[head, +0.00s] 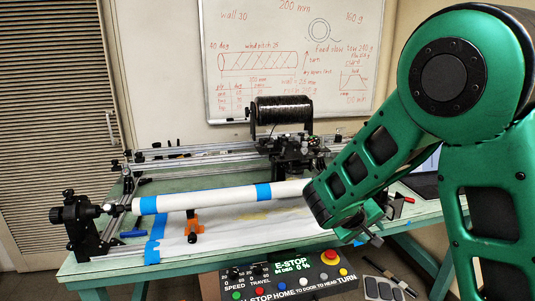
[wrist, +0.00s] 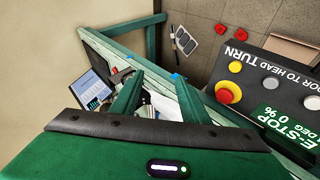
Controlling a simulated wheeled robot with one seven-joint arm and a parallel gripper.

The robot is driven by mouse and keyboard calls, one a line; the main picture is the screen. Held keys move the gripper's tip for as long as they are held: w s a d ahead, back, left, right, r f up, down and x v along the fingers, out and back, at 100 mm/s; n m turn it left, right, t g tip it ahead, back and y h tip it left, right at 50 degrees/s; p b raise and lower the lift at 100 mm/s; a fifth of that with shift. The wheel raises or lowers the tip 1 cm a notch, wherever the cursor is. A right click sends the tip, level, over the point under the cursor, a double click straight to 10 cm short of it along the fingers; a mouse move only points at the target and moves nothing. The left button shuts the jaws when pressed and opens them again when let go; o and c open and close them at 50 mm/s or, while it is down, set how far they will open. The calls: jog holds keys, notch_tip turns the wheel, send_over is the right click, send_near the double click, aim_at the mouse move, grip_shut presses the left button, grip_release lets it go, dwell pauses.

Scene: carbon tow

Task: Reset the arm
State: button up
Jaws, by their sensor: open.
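My green arm reaches in from the right in the head view, folded down toward the right part of the bench. My gripper (head: 368,234) is near the bench's front edge, just above the control panel and partly hidden by my own arm. In the wrist view, the two green fingers of my gripper (wrist: 157,85) stand apart with nothing held between them. The wrist view is turned on its side, with the bench edge and a laptop beyond the fingers.
The control panel (head: 290,277) with its red and yellow buttons stands close in front; it also shows in the wrist view (wrist: 285,90). A white tube (head: 220,198) lies across the winder. A black tow spool (head: 283,108) stands behind.

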jog(key=s+d+r+m+g+y, duration=0.1)
jog(key=s+d+m+g+y, duration=0.15)
jog(key=s+d, duration=0.45)
jog(key=s+d+r+m+g+y, duration=0.1)
jog(key=s+d+r+m+g, duration=0.15)
jog(key=s+d, duration=0.45)
jog(key=s+a+r+m+y, duration=0.1)
jog(key=s+a+m+y, duration=0.1)
jog(key=s, duration=0.9)
jog(key=s+a+r+m+g+y, duration=0.1)
jog(key=s+m+y, duration=0.1)
jog(key=s, duration=0.8)
jog(key=shift+s+a+r, duration=0.2)
jog(key=shift+s+a, duration=0.15)
jog(key=shift+w+f, duration=0.25)
jog(key=shift+w, duration=0.35)
